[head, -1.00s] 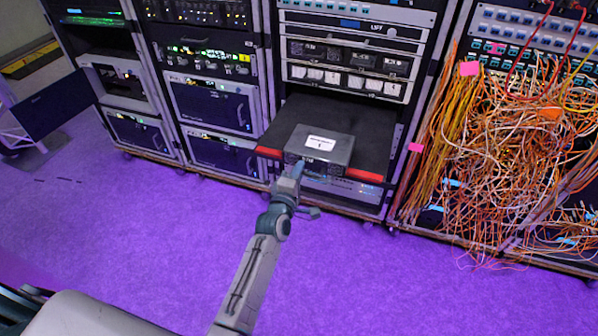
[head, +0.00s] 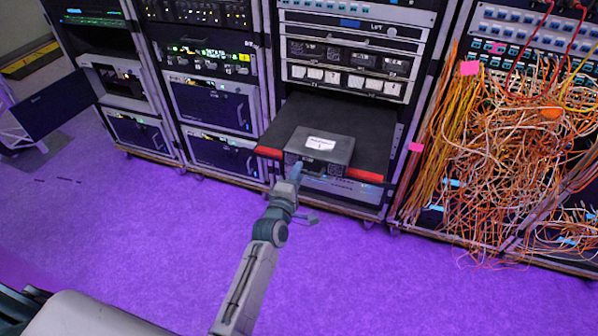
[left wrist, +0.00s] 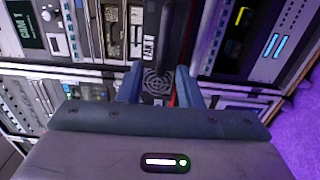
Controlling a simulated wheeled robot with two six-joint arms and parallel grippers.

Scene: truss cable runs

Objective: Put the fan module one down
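The fan module (head: 338,148) is a flat dark grey box with a white label on top. It is at the front of a black pulled-out shelf (head: 365,122) with red front corners; I cannot tell whether its underside fully touches the shelf. My left gripper (head: 297,170) is at the left part of the module's front face. In the left wrist view its two blue fingers (left wrist: 158,84) stand apart, with a dark bar, probably the module's handle (left wrist: 166,38), and a fan grille (left wrist: 157,84) between and beyond them. No grip on the bar shows. My right gripper is not in view.
Rack units with white buttons (head: 345,80) sit above the shelf. A dense tangle of orange and white cables (head: 500,160) hangs on the rack to the right. Closed rack units (head: 215,107) stand to the left. The purple floor (head: 130,235) in front is clear.

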